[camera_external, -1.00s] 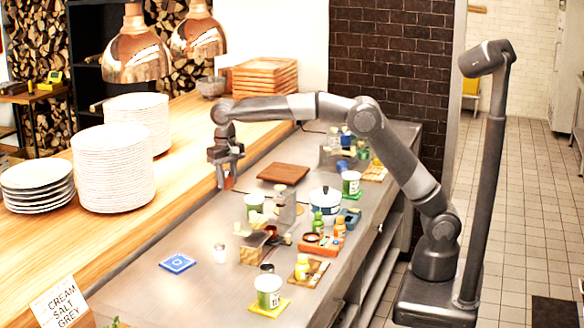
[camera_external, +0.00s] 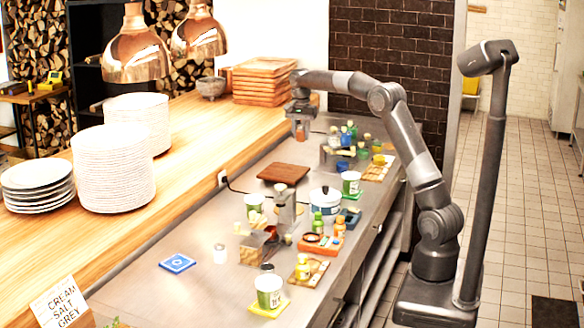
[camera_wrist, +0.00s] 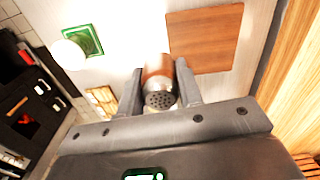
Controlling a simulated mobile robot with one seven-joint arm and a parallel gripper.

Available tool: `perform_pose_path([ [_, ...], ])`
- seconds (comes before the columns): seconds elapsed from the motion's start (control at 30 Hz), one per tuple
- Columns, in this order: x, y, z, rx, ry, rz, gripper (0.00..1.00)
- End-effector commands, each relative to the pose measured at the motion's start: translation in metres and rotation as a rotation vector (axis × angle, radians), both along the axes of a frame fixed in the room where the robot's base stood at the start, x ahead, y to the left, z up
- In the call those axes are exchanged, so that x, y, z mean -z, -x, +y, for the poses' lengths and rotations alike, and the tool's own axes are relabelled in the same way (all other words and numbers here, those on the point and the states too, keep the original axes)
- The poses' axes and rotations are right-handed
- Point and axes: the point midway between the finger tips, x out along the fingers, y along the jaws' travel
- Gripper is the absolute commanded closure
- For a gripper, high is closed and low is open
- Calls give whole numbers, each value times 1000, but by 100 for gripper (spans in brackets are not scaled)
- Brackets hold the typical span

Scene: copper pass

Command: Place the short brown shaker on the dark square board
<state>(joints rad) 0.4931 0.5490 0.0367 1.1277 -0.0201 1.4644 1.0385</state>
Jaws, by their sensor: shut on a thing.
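My gripper (camera_external: 301,121) is shut on the short brown shaker (camera_wrist: 157,70), which has a perforated metal end. In the wrist view the shaker sits between my two fingers (camera_wrist: 158,88), its perforated end toward the camera. In the external view the shaker (camera_external: 300,131) is small beneath my gripper, above the far part of the counter. The dark square board (camera_external: 283,173) lies flat and bare on the steel counter, nearer the camera than my gripper. The board also shows at the upper right of the wrist view (camera_wrist: 205,40), beside the shaker and apart from it.
A white and blue pot (camera_external: 325,201), a green-labelled tub (camera_external: 351,183) and several small bottles and trays stand right of and in front of the board. A wooden ledge (camera_external: 215,140) with plate stacks (camera_external: 112,170) runs along the left. Copper lamps (camera_external: 136,50) hang above it.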

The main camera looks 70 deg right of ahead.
Motion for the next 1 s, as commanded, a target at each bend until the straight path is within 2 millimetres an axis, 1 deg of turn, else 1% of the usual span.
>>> perform_pose_path([
  [0.03, 0, 12, -22, 48, 0, -1, 90],
  [0.1, 0, 25, -43, 97, 0, -1, 90],
  [0.2, 0, 40, -66, 153, 0, -1, 90],
  [0.4, 0, 63, -97, 229, 0, -1, 90],
  [0.67, 39, 62, -96, 228, -2, 1, 90],
  [0.77, 49, 60, -94, 227, -2, 0, 90],
  [0.87, 58, 51, -88, 223, -3, 0, 90],
  [1.0, 76, 26, -72, 222, -3, 0, 90],
])
